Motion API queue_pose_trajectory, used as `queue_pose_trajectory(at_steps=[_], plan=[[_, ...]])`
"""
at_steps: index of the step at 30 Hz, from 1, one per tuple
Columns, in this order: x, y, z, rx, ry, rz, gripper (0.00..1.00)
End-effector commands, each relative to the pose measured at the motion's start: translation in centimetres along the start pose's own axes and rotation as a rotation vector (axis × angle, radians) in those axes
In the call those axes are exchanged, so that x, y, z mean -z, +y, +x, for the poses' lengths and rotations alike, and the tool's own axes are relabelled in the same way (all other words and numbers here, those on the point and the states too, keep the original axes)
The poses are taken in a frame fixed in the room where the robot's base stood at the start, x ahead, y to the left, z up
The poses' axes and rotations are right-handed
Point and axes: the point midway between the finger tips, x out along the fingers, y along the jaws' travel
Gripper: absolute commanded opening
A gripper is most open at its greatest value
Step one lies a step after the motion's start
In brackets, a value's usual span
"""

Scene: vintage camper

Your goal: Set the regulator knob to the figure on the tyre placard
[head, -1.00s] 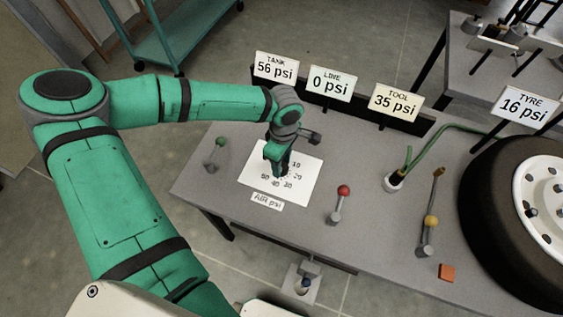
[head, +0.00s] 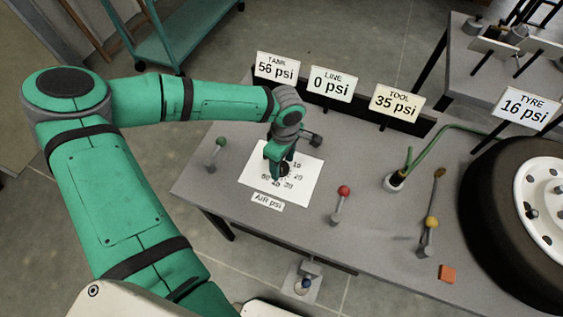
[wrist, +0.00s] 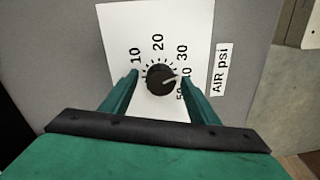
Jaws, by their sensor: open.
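The regulator knob (wrist: 161,78) is a small round black dial on a white card (wrist: 122,25) with printed figures from 10 upward. Its white pointer line faces close to the 40. In the head view the dark knob (head: 283,169) shows partly behind my fingers. My gripper (head: 280,160) is open over the card, and in the wrist view its green fingers (wrist: 160,82) stand on either side of the knob with gaps; I cannot tell their height above the card.
Other placards read tank (head: 276,68) 56, line (head: 331,84) 0 and tool (head: 397,102) 35 psi. Levers with green (head: 221,142), red (head: 344,191) and yellow (head: 431,223) knobs stand on the bench. The tyre (head: 490,215) fills the right side.

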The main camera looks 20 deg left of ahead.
Motion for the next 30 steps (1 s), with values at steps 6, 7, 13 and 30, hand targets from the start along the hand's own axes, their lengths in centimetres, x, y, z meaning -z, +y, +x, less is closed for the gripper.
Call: queue_pose_trajectory(at_steps=[6,7,13,30], plan=[[0.2,-0.1,-1.5,-0.002,0.0,-0.005,0.55],[0.3,-0.1,-2.0,-0.002,0.001,-0.005,0.55],[0.3,-0.1,-5.8,-0.002,0.002,-0.006,0.55],[0.1,0.0,-10.8,0.0,0.0,-0.002,0.55]])
